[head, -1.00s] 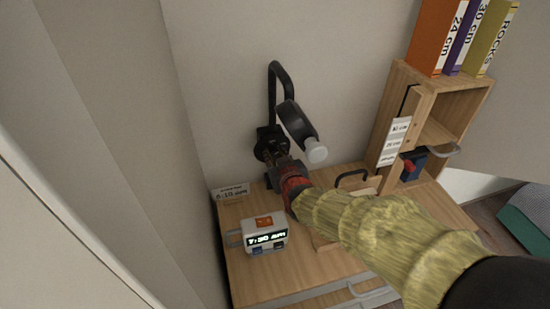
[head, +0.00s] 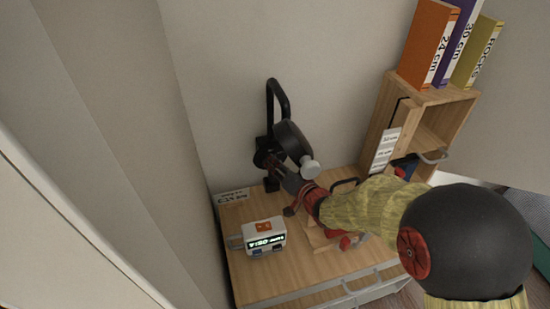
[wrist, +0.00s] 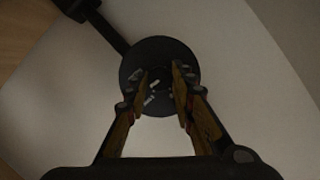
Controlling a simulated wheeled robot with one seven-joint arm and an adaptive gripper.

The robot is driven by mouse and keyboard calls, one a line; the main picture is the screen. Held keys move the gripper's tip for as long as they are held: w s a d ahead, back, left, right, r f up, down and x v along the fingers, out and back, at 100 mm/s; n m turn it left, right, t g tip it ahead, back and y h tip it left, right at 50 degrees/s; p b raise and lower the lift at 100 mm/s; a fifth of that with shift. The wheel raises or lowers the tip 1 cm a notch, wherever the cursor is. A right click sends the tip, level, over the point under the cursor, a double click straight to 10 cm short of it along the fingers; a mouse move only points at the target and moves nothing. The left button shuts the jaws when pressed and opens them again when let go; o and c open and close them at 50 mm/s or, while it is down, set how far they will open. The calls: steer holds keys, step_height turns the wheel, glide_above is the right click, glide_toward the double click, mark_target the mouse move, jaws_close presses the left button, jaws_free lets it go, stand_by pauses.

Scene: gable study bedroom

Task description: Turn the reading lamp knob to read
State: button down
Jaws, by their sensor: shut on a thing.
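The reading lamp is black, with a bent arm and a round head (head: 290,139), and is fixed to the wall above the desk. Its round dark wall plate (wrist: 163,50) fills the middle of the wrist view and bears small pale marks. My gripper (wrist: 160,80) is at this plate, with its two fingers closed in on the small dark knob at the plate's centre. The knob is mostly hidden between the fingertips, and its pointing direction is too dark to tell. In the head view my gripper (head: 274,163) reaches the plate from the lower right, just below the lamp head.
A wooden shelf box (head: 456,110) with upright binders (head: 428,45) stands to the right. A small label plate (head: 232,196) is near the wall.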

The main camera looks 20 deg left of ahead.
steer(key=shift+f+m+y+p, duration=0.1)
steer(key=shift+m+y+p, duration=0.4)
steer(key=shift+m, duration=0.4)
steer(key=c, duration=1.5)
jaws_free()
steer(key=v, duration=1.2)
